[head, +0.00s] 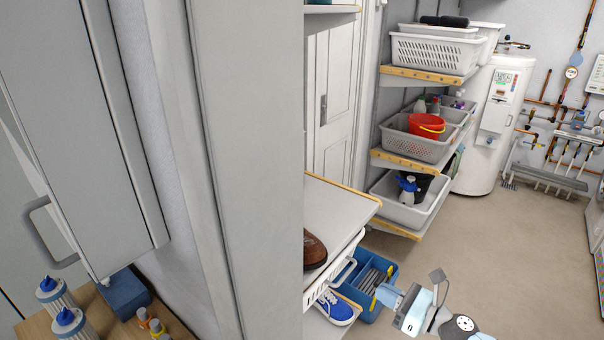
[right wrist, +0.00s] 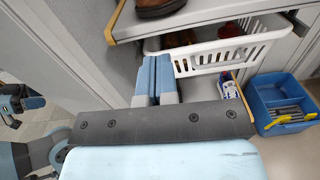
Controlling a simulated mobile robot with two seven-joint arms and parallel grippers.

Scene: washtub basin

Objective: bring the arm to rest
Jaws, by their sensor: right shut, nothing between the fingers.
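My right gripper (head: 388,296) is low in the head view, in front of the shelf unit, with its light blue and grey arm coming in from the bottom right. In the right wrist view its two blue-padded fingers (right wrist: 154,78) are together with nothing between them. They point toward the white basket under the shelf, and I cannot tell the gap to it. My left gripper does not show in the head view.
A shelf (head: 340,205) with a brown shoe (head: 314,249) stands beside the gripper. Below are a white basket (right wrist: 215,52), a blue sneaker (head: 335,307) and a blue tool caddy (head: 372,311). Grey cabinets fill the left. Open floor (head: 500,240) lies to the right.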

